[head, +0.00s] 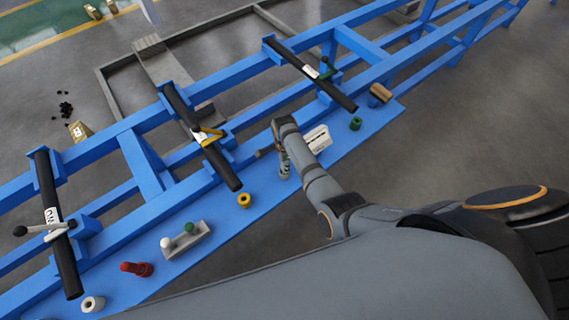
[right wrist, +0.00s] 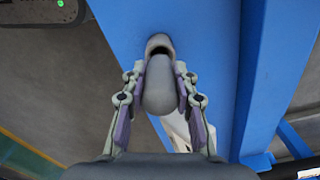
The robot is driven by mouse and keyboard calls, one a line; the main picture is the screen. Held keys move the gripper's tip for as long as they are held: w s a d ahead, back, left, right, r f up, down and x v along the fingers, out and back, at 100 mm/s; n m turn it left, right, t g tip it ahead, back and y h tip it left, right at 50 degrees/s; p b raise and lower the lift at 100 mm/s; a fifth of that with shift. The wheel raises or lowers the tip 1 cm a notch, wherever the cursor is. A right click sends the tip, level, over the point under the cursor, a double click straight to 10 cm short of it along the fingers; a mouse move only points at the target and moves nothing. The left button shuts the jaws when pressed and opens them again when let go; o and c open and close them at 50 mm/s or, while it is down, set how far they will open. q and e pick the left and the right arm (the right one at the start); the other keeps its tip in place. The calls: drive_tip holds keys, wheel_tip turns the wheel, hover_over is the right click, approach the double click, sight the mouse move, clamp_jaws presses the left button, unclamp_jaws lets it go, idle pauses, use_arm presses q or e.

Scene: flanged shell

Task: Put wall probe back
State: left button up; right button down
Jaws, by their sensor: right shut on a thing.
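My right gripper (right wrist: 160,90) is shut on a grey, round-ended piece (right wrist: 160,92), which I take to be the wall probe. A short grey tube with a dark opening (right wrist: 159,43) shows just beyond it; I cannot tell whether the two are joined. In the head view my right gripper (head: 284,168) is low over the blue shelf (head: 225,228), beside a white block (head: 317,139). The probe is too small or hidden to make out there. My left gripper is not in view.
On the shelf are a yellow ring (head: 244,200), a green ring (head: 355,123), a grey holder with knobs (head: 186,242), a red piece (head: 137,268) and a white ring (head: 93,304). Black bars (head: 66,265) cross the blue frame. A tan block (head: 380,92) is at the right.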

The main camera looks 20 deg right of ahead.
drive_tip(key=c, duration=1)
unclamp_jaws()
drive_tip(key=shift+f, duration=0.15)
drive_tip(key=shift+c, duration=0.2)
drive_tip(key=shift+f+b, duration=0.1)
drive_tip(key=shift+b, duration=0.25)
wheel_tip(320, 180, up, 11)
drive_tip(key=p, duration=1.1)
drive_tip(key=shift+w+a+p, duration=0.15)
drive_tip(key=shift+p, duration=0.15)
drive_tip(key=shift+f, duration=0.15)
drive_tip(key=shift+w, duration=0.1)
